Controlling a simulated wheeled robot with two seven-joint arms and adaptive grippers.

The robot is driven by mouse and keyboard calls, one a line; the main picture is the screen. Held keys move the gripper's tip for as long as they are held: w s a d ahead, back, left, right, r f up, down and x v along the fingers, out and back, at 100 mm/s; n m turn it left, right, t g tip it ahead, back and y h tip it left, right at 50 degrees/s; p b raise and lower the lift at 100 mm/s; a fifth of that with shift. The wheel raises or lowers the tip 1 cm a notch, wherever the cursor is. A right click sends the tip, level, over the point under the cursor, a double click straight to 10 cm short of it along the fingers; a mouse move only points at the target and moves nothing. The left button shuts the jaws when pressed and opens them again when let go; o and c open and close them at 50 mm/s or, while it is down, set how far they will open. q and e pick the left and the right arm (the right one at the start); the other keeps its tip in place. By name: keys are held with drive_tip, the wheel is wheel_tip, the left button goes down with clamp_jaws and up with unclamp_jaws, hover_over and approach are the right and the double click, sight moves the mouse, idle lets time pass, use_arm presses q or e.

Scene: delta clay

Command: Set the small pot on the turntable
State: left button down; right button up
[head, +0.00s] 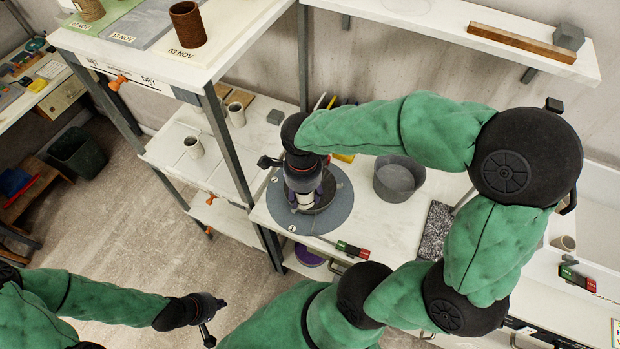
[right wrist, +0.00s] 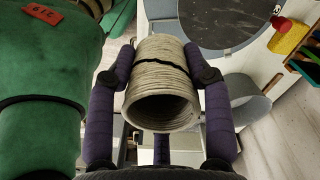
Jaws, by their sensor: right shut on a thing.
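The small pot (right wrist: 160,75) is a pale, ridged cylinder with a dark line around it. My right gripper (head: 304,186) is shut on it, purple fingers on either side, with its open mouth towards the wrist camera. In the head view the pot (head: 306,198) shows as a small pale shape below the gripper, over the turntable. The turntable (head: 326,196) is a dark grey disc inside a wider blue-grey round; the dark disc also shows in the right wrist view (right wrist: 215,15). I cannot tell whether pot and disc touch. My left gripper (head: 207,322) is low at left, away from the bench.
A grey bucket (head: 398,178) stands right of the turntable. A red-and-green tool (head: 350,248) lies at the bench's front edge. A shelf unit (head: 214,128) with pale cups stands left; its top holds a brown pot (head: 187,24). A dark speckled slab (head: 435,230) lies further right.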

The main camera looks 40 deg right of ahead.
drive_tip(key=w+d+f, duration=0.3)
drive_tip(key=f, duration=0.1)
drive_tip(key=w+d+f+b, duration=0.1)
drive_tip(key=w+d+f, duration=0.2)
drive_tip(key=w+d, duration=0.1)
drive_tip(key=shift+w+d+f, duration=0.2)
drive_tip(key=shift+d+f, duration=0.05)
drive_tip(key=shift+f, duration=0.15)
drive_tip(key=shift+w+d+f, duration=0.15)
drive_tip(key=shift+d+f, duration=0.05)
drive_tip(key=shift+f, duration=0.15)
drive_tip(key=shift+w+d+f+b, duration=0.1)
drive_tip(key=shift+f+b, duration=0.1)
drive_tip(key=shift+f, duration=0.65)
drive_tip(key=shift+w+d+f+b, duration=0.1)
drive_tip(key=shift+f+b, duration=0.1)
drive_tip(key=shift+f, duration=0.65)
drive_tip(key=shift+f, duration=0.15)
drive_tip(key=o, duration=1.2)
drive_tip(key=shift+a, duration=0.1)
